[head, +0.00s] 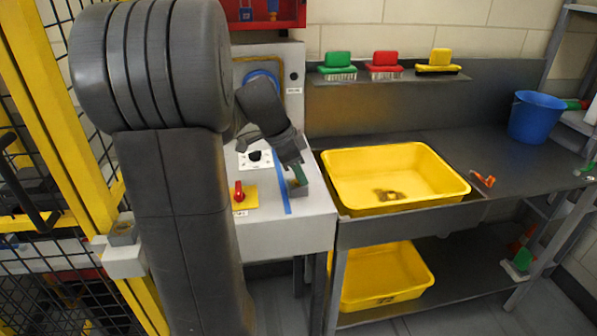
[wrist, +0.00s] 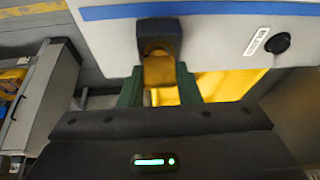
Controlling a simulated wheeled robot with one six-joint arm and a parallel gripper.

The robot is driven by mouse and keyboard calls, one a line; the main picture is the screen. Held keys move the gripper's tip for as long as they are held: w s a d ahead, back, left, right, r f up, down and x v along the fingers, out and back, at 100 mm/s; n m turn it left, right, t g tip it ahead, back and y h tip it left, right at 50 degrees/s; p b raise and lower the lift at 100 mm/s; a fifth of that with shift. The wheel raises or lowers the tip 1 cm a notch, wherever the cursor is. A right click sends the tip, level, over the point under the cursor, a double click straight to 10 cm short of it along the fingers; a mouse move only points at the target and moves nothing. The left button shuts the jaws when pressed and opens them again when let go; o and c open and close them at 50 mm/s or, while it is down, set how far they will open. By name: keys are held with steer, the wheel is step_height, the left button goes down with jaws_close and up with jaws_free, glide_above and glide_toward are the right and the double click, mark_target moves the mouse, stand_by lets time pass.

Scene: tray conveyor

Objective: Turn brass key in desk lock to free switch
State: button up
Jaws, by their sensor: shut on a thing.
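In the wrist view, the brass key (wrist: 158,71) sits between the two green fingers of my gripper (wrist: 158,90). The jaws are shut on it. The key's far end meets a dark lock housing (wrist: 158,32) on the pale desk face. In the head view my gripper (head: 299,175) is tilted down at the desk's right side, over the small grey lock block (head: 298,190); the key is hidden there. The red switch (head: 239,191) stands on a yellow plate (head: 250,201) on the pale desk (head: 270,229), left of a blue stripe.
A black knob (head: 255,155) on a white plate lies behind the switch. A yellow tray (head: 437,163) is on the counter to the right, with another tray (head: 405,275) below. A blue bucket (head: 537,117) stands at the far right. Yellow-framed mesh (head: 62,150) closes the left side.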

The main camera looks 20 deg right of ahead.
steer(key=shift+m+g, duration=0.3)
steer(key=shift+m, duration=0.5)
steer(key=o, duration=1.2)
steer(key=shift+c, duration=0.2)
steer(key=shift+r, duration=0.1)
steer(key=v, duration=1.3)
steer(key=shift+r, duration=0.35)
